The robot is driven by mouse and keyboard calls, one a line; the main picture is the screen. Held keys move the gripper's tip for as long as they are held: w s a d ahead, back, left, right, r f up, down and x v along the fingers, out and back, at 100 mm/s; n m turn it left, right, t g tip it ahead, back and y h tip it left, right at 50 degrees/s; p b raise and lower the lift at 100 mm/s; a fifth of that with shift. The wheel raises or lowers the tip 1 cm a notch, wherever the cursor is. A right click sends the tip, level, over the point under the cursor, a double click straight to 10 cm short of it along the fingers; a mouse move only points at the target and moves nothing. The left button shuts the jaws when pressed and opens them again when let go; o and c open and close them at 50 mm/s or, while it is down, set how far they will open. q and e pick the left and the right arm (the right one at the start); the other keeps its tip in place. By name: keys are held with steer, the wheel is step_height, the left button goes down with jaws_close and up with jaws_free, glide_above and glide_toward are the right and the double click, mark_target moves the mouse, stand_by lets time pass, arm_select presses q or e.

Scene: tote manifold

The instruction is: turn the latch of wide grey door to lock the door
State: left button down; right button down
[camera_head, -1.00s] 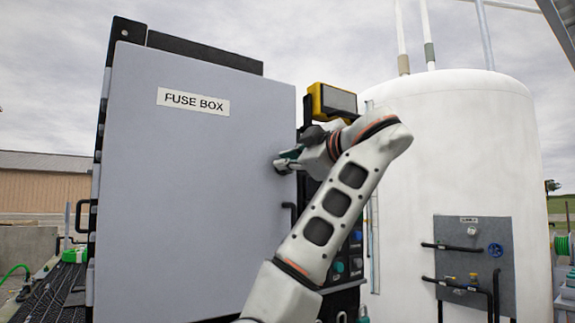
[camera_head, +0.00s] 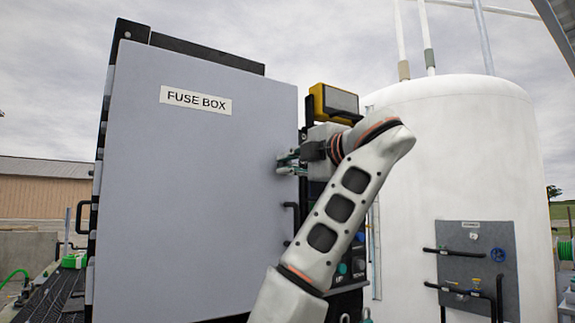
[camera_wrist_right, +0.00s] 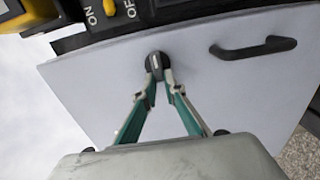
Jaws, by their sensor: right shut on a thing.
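The wide grey door (camera_head: 190,190) with the "FUSE BOX" label stands upright and looks closed or nearly so. It also shows in the right wrist view (camera_wrist_right: 215,85). In that view the latch is a round dark knob (camera_wrist_right: 157,60) with a pale mark, near the door's edge. My right gripper (camera_wrist_right: 158,75) has its two green fingertips shut on the latch from either side. In the head view my right gripper (camera_head: 285,160) is at the door's right edge, partly hidden by its own wrist. My left gripper is not in view.
A black door handle (camera_wrist_right: 253,47) is beside the latch. A yellow-framed box (camera_head: 333,103) and a panel with buttons (camera_head: 350,268) stand right of the door. A large white tank (camera_head: 460,170) is further right.

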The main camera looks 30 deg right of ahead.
stand_by(0.4)
steer(key=c, duration=2.1)
jaws_free()
steer(key=shift+s, duration=0.1)
steer(key=s, duration=0.7)
steer(key=shift+s, duration=0.15)
steer(key=shift+f, duration=0.1)
